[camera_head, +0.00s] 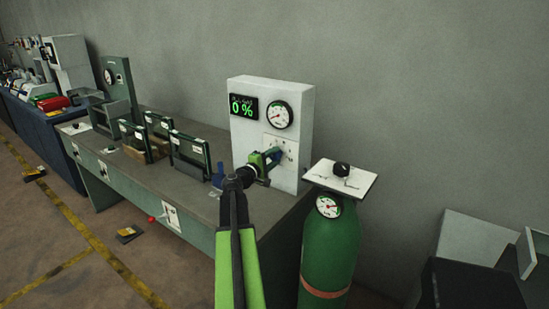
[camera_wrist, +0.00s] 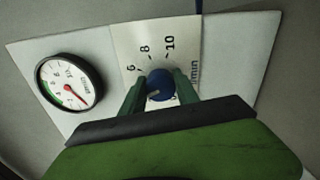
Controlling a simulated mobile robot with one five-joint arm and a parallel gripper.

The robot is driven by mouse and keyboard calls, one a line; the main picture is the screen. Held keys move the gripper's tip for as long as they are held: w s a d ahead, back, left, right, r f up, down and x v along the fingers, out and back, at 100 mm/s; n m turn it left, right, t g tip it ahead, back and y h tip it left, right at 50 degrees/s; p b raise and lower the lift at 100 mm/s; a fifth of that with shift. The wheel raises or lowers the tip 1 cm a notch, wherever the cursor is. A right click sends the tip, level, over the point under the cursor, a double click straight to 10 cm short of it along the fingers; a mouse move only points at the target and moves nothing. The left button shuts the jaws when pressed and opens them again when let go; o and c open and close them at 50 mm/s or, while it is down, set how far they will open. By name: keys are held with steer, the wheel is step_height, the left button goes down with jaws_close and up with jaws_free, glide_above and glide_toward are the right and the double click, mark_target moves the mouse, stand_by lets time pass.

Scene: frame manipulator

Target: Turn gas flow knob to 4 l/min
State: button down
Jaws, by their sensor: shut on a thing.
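The gas flow knob (camera_wrist: 160,82) is blue and round, on a white scale plate (camera_wrist: 158,40) in the wrist view. The scale shows 6, 8 and 10 with part of "l/min"; the lower numbers are hidden by my gripper. My gripper (camera_wrist: 160,91) is shut on the knob, one green finger on each side. A small pale mark shows on the knob's face, but I cannot tell which value it points to. In the head view my gripper (camera_head: 277,156) reaches the front of the white panel box (camera_head: 301,95) and hides the knob.
A round gauge (camera_wrist: 69,83) and a green "0 %" display (camera_head: 243,107) are on the panel. A green gas cylinder (camera_head: 331,250) stands right of the bench, below a white plate with a black knob (camera_head: 342,169). Dark frames (camera_head: 190,155) stand on the bench to the left.

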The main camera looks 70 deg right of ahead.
steer(key=c, duration=0.9)
jaws_free()
steer(key=v, duration=1.7)
steer(key=shift+a, duration=0.25)
